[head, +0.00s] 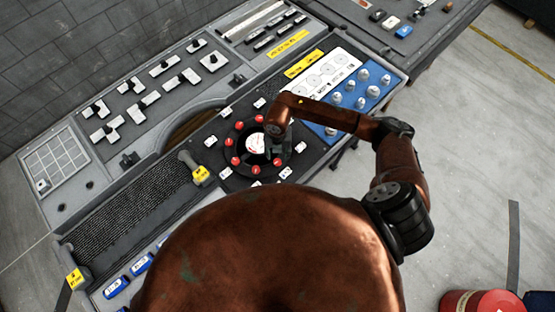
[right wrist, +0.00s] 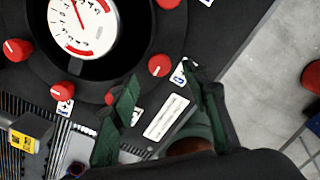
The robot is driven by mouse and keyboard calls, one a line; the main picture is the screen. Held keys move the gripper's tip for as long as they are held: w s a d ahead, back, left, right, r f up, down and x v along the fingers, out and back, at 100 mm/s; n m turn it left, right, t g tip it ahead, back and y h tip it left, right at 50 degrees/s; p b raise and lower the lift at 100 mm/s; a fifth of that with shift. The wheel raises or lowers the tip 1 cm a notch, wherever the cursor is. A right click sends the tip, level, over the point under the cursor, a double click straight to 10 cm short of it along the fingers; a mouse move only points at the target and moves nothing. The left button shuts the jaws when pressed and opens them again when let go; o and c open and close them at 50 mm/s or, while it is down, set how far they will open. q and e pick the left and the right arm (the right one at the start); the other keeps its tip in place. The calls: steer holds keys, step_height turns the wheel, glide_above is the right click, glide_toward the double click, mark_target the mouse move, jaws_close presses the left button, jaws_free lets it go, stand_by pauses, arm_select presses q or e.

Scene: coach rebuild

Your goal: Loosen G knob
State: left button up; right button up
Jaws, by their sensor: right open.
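Several red knobs ring a white dial gauge (head: 256,143) on a dark round panel. I cannot read which label is G. In the right wrist view, the gauge (right wrist: 82,25) is at the upper left. One red knob (right wrist: 160,65) lies between the fingertips in that picture, with a white label beside it partly hidden by a finger. Another red knob (right wrist: 112,97) is partly behind the left fingers. My right gripper (right wrist: 158,82) is open and empty above the panel; in the head view it (head: 277,150) is at the ring's right side. My left gripper is out of view.
A blue panel with pale knobs (head: 349,100) is right of the ring, under my right arm. A yellow-tagged handle (head: 200,174) stands to the left. White switches (head: 178,80) fill the panel behind. A red drum (head: 482,302) is on the floor at lower right.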

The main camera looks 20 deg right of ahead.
mark_target(277, 161)
steer(key=shift+f+p, duration=0.4)
steer(key=shift+f, duration=2.35)
steer(key=shift+c, duration=0.3)
jaws_close()
